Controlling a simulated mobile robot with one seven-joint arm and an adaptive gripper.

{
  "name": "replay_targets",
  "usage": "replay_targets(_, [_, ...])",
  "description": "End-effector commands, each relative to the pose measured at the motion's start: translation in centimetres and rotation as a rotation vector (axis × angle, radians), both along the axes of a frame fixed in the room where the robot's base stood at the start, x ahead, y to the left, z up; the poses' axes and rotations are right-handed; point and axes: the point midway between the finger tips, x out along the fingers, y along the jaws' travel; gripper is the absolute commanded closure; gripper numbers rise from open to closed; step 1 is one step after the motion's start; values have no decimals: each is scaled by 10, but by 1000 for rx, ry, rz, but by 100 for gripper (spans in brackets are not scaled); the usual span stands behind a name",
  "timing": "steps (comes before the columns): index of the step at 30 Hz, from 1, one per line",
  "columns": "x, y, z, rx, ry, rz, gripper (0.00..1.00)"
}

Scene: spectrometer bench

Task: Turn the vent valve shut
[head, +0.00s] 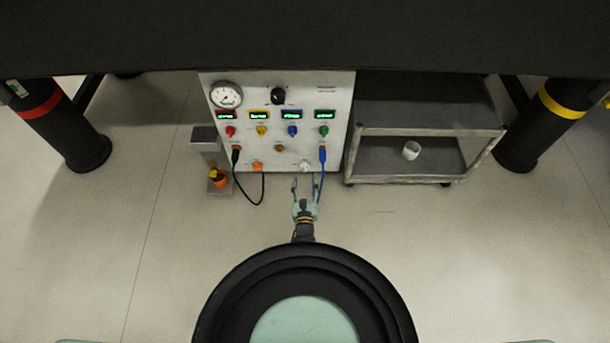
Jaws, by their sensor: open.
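A white control panel (300,105) stands upright under the dark table. Its labels are too small to read, so I cannot tell for certain which control is the vent valve. A pale round knob (305,166) sits low on the panel's right half. My gripper (306,182) is open and empty, its fingers pointing at the panel just below this knob in the picture. I cannot tell whether the fingers touch it. A brass knob (279,148) and an orange knob (257,166) are to the left.
A blue cable (322,175) hangs close to my right finger. A black cable (240,185) loops on the left. A gauge (226,95) and several coloured knobs are higher up. A grey cart (400,178) holding a white cup (411,150) stands right. The front floor is clear.

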Motion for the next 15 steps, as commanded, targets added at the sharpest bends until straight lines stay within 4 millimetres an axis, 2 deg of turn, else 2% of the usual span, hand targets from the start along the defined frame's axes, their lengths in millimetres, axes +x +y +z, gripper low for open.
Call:
replay_targets(1, [11,0,-4,-1,-4,0,52])
replay_targets(6, [35,0,-3,-1,-2,0,52])
replay_targets(15, [47,0,0,-1,0,0,52])
